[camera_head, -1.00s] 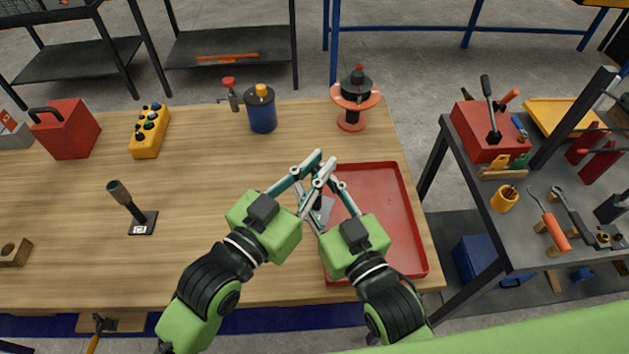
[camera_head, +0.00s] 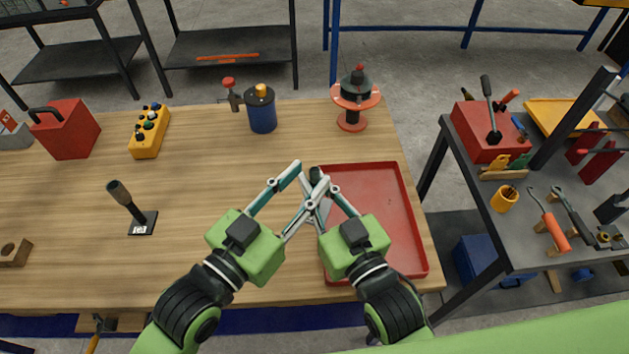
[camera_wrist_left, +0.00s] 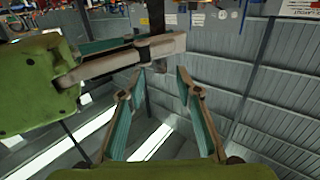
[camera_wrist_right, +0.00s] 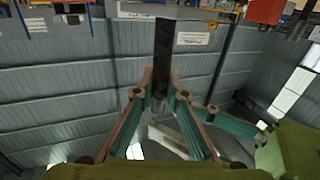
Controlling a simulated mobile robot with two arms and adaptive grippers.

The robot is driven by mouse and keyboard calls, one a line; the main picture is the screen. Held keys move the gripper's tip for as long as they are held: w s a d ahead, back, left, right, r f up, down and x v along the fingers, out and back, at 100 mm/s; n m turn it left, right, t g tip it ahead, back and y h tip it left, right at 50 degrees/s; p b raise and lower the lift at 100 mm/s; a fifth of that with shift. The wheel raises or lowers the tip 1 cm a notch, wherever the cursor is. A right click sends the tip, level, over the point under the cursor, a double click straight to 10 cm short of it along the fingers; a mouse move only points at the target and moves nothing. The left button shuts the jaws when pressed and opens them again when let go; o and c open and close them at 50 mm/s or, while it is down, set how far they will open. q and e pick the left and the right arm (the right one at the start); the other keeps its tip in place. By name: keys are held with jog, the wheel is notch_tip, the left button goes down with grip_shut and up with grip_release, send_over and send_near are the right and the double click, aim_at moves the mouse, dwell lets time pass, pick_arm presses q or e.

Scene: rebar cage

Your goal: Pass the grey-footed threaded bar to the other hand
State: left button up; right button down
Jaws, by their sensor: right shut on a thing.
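The grey-footed threaded bar is held over the red tray's left side. Its dark end (camera_head: 314,173) shows in the head view; most of the rest is behind the fingers. My right gripper (camera_head: 319,188) is shut on the bar. My left gripper (camera_head: 302,186) is open and empty just left of it. In the left wrist view the bar (camera_wrist_left: 157,15) lies beyond the open left fingers (camera_wrist_left: 163,76), apart from them.
The red tray (camera_head: 395,215) lies under my right gripper. A tilted bar on a black foot (camera_head: 143,222) stands at left. A blue canister (camera_head: 262,115) and an orange-flanged spool (camera_head: 352,120) stand at the back.

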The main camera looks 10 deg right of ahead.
pick_arm(q)
jog(key=v, duration=0.3)
jog(key=s+a+f+n+y, duration=0.2)
jog(key=s+a+f+n, duration=0.2)
jog(key=a+f+n, duration=0.3)
jog(key=s+d+f+g+h, duration=0.1)
jog(key=s+f+g, duration=0.1)
jog(key=s+f, duration=0.4)
jog(key=s+d+f+g, duration=0.2)
jog(key=s+f+g, duration=0.1)
jog(key=s+f, duration=0.3)
jog(key=w+a+f+g+y, duration=0.1)
jog(key=a+f+y, duration=0.2)
jog(key=a+f, duration=0.55)
jog(key=w+a+f+m+y, duration=0.15)
jog(key=a+f, duration=0.25)
jog(key=f, duration=1)
jog(key=a+f+n+g+y, duration=0.1)
jog(key=a+f+y, duration=0.4)
jog(key=f, duration=0.6)
jog(key=s+a+f+g+y, duration=0.1)
jog(key=s+f+g, duration=0.4)
jog(key=s+f, duration=0.9)
jog(key=s+a, duration=0.1)
jog(key=s, duration=0.3)
jog(key=shift+s+a+f+m+g, duration=0.15)
jog(key=shift+f+m+g, duration=0.15)
jog(key=shift+m, duration=0.05)
